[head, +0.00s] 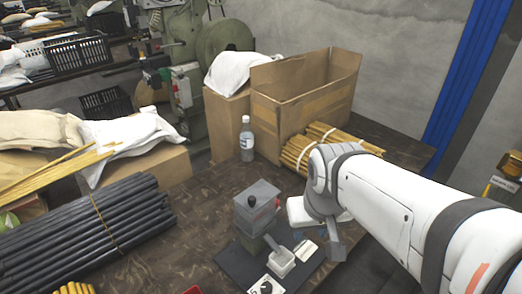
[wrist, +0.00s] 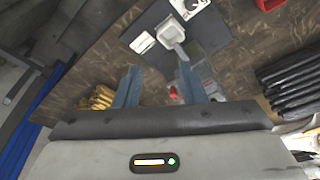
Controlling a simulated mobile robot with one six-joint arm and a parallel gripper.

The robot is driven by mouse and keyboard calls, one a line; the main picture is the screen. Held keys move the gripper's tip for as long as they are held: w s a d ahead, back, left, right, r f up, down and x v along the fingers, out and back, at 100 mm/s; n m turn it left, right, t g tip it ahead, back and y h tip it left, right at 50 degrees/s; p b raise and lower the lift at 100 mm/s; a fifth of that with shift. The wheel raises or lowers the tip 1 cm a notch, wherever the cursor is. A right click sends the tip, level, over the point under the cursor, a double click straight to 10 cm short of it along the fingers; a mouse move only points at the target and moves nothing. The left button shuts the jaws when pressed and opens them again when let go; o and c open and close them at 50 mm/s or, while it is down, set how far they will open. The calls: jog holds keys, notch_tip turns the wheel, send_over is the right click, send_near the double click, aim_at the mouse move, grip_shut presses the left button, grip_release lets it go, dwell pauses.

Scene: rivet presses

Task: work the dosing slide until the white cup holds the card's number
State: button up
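I cannot make out the slide clearly.
A bottle (head: 246,140), bundled tan rods (head: 318,148) and a large open carton (head: 305,95) stand behind. Dark rods (head: 85,235) lie left. The table between rods and box is mostly clear.

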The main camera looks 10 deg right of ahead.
jog(key=shift+o, duration=0.4)
jog(key=shift+w, duration=0.5)
jog(key=w+f+m+g+y, duration=0.1)
jog(key=w+f+m, duration=0.25)
jog(key=w, duration=0.45)
jog(key=w+f+m+g+y, duration=0.25)
jog(key=w+m, duration=0.25)
jog(key=w, duration=0.3)
jog(key=w+f+m+g+y, duration=0.1)
jog(key=w+f+m, duration=0.2)
jog(key=w+m, duration=0.35)
jog(key=shift+n, duration=0.8)
jog(key=f, duration=0.2)
jog(key=a+f, duration=0.1)
jog(key=f, duration=0.1)
jog(key=a+f, duration=0.1)
jog(key=f, duration=0.2)
jog(key=shift+w, duration=0.35)
jog(key=shift+c, duration=0.3)
grip_shut()
